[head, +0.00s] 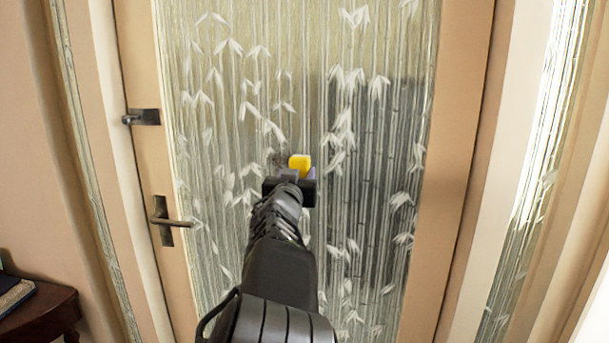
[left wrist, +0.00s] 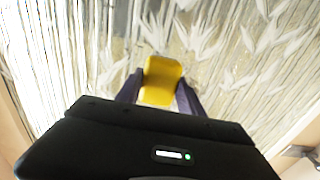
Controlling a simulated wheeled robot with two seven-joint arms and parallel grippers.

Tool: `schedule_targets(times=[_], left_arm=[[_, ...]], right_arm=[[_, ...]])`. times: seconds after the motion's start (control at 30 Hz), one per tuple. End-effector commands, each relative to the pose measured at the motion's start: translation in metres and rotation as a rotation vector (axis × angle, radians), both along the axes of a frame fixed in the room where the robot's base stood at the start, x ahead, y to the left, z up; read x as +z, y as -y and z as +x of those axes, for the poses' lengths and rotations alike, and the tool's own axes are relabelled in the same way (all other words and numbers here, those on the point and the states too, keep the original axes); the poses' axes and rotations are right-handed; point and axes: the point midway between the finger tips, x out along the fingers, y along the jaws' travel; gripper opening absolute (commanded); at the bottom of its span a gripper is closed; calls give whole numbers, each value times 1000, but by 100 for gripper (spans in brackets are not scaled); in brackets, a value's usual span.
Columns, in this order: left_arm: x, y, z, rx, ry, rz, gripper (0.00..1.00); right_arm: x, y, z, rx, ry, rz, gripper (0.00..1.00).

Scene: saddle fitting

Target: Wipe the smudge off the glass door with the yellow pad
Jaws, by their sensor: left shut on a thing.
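The yellow pad (head: 300,162) is held upright at the tip of my left gripper (head: 291,181), in front of the glass door (head: 240,120). In the left wrist view the pad (left wrist: 160,80) sits between the two dark fingers of the left gripper (left wrist: 160,93), which are shut on it. The pad is close to the glass; I cannot tell whether it touches. A faint greyish patch, perhaps the smudge (head: 274,162), shows on the glass just left of the pad. My right gripper is not in view.
The glass has a white bamboo pattern and a wooden frame (head: 456,150). A lever handle (head: 168,221) and a dark latch (head: 142,117) sit on the frame's left side. A dark wooden table (head: 50,312) with a book (head: 12,293) stands at lower left.

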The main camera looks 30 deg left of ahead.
Motion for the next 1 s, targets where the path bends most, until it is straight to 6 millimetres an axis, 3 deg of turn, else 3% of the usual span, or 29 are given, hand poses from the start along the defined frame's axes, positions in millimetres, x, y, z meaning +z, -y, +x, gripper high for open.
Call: schedule_targets(times=[0.2,0.73,1.0], left_arm=[[0,-20,-8,4,0,-3,12],[0,-26,-10,2,-1,-3,12],[0,-50,-16,4,0,-4,12]], right_arm=[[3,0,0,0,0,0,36],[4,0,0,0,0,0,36],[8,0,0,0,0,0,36]])
